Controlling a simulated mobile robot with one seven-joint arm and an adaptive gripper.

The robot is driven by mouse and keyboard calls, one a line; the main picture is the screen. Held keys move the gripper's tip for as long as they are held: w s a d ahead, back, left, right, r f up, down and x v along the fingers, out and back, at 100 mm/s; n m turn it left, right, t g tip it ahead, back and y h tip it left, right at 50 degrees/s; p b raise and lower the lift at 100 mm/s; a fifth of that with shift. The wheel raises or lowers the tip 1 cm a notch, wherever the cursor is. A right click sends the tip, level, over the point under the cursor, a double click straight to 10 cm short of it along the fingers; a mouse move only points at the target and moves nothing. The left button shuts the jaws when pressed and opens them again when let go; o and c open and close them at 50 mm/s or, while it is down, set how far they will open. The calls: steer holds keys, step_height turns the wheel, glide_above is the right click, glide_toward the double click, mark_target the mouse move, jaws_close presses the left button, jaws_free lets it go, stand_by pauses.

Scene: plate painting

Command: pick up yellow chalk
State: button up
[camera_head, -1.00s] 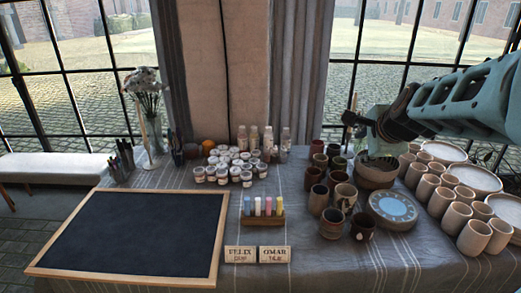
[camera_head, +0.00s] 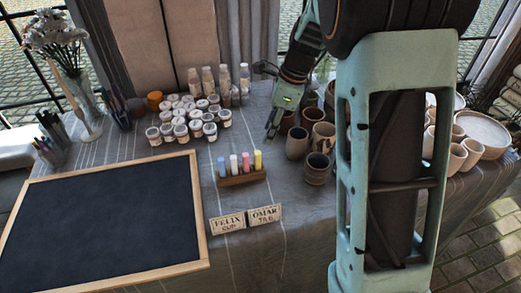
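The yellow chalk (camera_head: 258,161) stands upright at the right end of a small wooden holder (camera_head: 242,180). Beside it in the holder stand a pink chalk (camera_head: 246,162), a white chalk (camera_head: 234,164) and a blue chalk (camera_head: 222,167). My gripper (camera_head: 271,132) hangs above the table behind and to the right of the yellow chalk, fingers pointing down, apart from it. It looks empty. The finger gap is too small to make out.
A framed blackboard (camera_head: 102,222) lies at left. White paint jars (camera_head: 182,129) and bottles (camera_head: 208,80) stand behind the chalk. Brown cups (camera_head: 298,143) stand close to its right. My arm hides much of the right side.

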mark_target(259, 152)
steer(key=x, duration=0.3)
steer(key=b+x, duration=0.1)
steer(key=x, duration=0.3)
steer(key=a+x, duration=0.1)
steer(key=x, duration=0.3)
steer(key=shift+s+f, duration=0.1)
steer(key=shift+s, duration=0.05)
steer(key=shift+c, duration=0.7)
steer(key=shift+d, duration=0.1)
jaws_close()
